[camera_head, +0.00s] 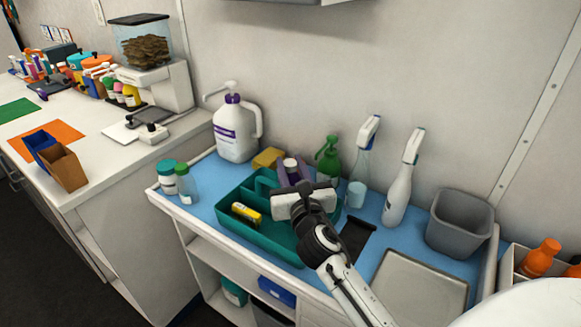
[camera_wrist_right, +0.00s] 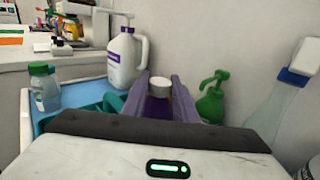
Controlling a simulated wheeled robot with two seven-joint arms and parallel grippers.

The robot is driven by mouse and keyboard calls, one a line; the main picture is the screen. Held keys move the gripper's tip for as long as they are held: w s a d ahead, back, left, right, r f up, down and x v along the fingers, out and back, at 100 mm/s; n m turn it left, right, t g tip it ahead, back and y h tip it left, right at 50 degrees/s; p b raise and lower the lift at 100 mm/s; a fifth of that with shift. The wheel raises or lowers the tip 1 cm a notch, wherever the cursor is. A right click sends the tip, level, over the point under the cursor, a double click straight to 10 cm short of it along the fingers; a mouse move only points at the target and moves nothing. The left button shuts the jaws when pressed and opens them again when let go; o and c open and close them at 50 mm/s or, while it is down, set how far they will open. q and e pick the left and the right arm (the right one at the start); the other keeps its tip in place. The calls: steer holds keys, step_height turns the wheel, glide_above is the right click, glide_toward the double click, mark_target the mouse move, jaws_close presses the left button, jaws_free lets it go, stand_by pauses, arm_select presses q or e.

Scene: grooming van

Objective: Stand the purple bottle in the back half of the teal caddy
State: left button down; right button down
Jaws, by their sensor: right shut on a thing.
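The teal caddy (camera_head: 262,241) sits on the blue mat of the white counter; its left part also shows in the right wrist view (camera_wrist_right: 85,115). A yellow item (camera_head: 246,214) lies in its front compartment. My right gripper (camera_head: 293,172) is over the caddy's back part, its two purple fingers shut on the purple bottle (camera_wrist_right: 157,108). The bottle looks upright, its pale cap (camera_wrist_right: 160,86) between the fingertips. My wrist hides its lower part, so I cannot tell whether its base touches the caddy floor. My left gripper is out of view.
A large white jug (camera_head: 235,130), a yellow sponge (camera_head: 268,158), a green pump bottle (camera_head: 327,160) and spray bottles (camera_head: 399,190) stand behind and right of the caddy. Green-capped bottles (camera_head: 186,185) stand left. A grey bin (camera_head: 459,222) and a grey tray (camera_head: 415,290) are right.

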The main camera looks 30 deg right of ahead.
steer(key=shift+f, duration=0.15)
steer(key=c, duration=1.4)
jaws_free()
steer(key=shift+c, duration=0.2)
steer(key=shift+s+r, duration=0.15)
steer(key=shift+r, duration=0.05)
steer(key=b+v, duration=0.1)
steer(key=v, duration=1)
steer(key=shift+s+a, duration=0.2)
steer(key=shift+s, duration=0.1)
